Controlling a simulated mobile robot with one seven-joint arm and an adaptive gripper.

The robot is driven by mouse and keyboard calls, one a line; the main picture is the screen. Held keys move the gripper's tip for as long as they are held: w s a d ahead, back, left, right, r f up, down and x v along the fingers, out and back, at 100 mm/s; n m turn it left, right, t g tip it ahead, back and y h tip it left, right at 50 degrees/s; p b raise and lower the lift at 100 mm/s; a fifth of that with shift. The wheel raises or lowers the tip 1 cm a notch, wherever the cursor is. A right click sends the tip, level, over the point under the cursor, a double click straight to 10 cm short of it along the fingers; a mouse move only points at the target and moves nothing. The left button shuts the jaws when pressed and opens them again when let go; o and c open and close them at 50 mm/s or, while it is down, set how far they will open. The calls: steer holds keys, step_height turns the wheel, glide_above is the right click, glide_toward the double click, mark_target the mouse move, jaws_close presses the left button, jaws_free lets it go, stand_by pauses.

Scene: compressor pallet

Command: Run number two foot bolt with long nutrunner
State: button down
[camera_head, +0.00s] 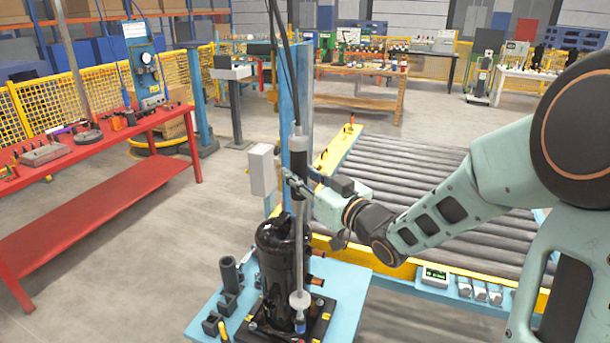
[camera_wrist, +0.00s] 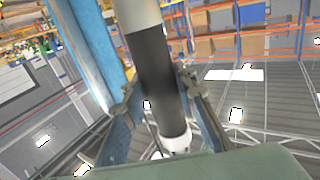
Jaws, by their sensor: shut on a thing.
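The long nutrunner (camera_head: 298,155) hangs upright from cables, with a black grip and a long grey shaft. My gripper (camera_head: 298,186) is shut on it around the grip. In the wrist view the nutrunner's dark grip (camera_wrist: 158,85) lies between the two fingers of my gripper (camera_wrist: 162,112). The black compressor (camera_head: 272,260) stands on a dark base on a blue plate (camera_head: 350,285). The shaft runs down the compressor's right front side to a blue-tipped socket (camera_head: 300,325) near its foot. Whether the socket is seated on a bolt is too small to tell.
A blue post (camera_head: 296,75) with a grey box (camera_head: 262,170) stands right behind the tool. A black holder (camera_head: 229,285) is left of the compressor. A roller conveyor (camera_head: 400,190) lies behind and right. A red bench (camera_head: 90,190) is at left, with clear floor between.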

mark_target(303, 208)
steer(key=shift+r, duration=0.15)
steer(key=shift+f+b, duration=2.15)
steer(key=shift+f, duration=0.3)
steer(key=shift+s+f+b, duration=0.15)
steer(key=shift+f+b, duration=1.45)
steer(key=shift+f, duration=0.3)
steer(key=shift+r, duration=0.1)
stand_by(1.3)
steer(key=shift+r+p, duration=2.05)
steer(key=shift+r, duration=0.6)
